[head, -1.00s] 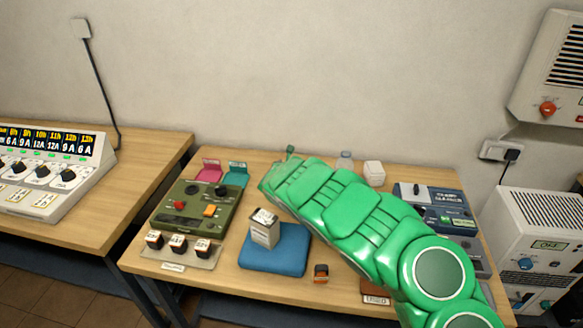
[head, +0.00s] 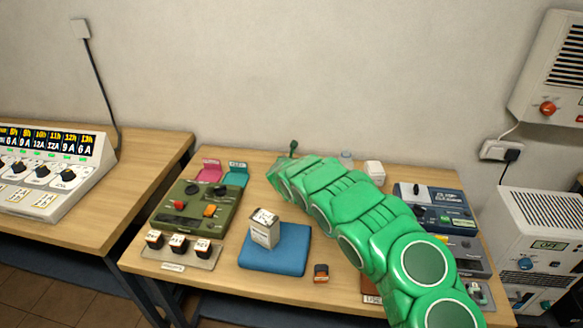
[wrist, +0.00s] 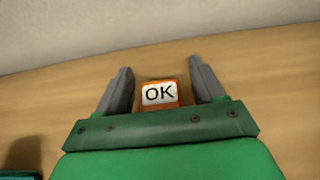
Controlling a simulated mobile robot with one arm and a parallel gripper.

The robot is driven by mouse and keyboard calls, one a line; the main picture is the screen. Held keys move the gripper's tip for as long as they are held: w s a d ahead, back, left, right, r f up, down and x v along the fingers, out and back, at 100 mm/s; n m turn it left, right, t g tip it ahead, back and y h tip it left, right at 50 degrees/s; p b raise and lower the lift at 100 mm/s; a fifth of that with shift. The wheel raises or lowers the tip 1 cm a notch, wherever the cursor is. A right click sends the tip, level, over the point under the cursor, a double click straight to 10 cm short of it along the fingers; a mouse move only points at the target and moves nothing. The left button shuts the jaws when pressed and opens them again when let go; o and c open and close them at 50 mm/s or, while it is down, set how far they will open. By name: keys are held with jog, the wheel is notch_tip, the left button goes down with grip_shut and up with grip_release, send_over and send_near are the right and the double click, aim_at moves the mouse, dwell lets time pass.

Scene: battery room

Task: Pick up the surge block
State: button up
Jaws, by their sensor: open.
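The fingers are open, with a gap on each side of the block. No label names the surge block, so I cannot tell for certain that this is it. In the head view my green arm hides this block and the fingers.
A white cube (head: 374,173) and blue device (head: 440,206) stand right of my arm.

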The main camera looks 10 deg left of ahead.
jog(key=c, duration=1.1)
jog(key=shift+r, duration=0.5)
notch_tip(320, 180, up, 2)
jog(key=shift+r, duration=0.1)
jog(key=s+r, duration=0.1)
jog(key=r, duration=0.1)
jog(key=s+d+r, duration=0.1)
jog(key=s+r, duration=0.3)
jog(key=shift+d, duration=0.4)
jog(key=shift+s+d+r, duration=0.2)
jog(key=shift+s+r, duration=0.05)
jog(key=shift+s, duration=0.25)
jog(key=shift+s+d+r, duration=0.2)
jog(key=shift+s, duration=0.3)
jog(key=d+v, duration=0.1)
jog(key=v, duration=0.6)
jog(key=shift+d, duration=0.3)
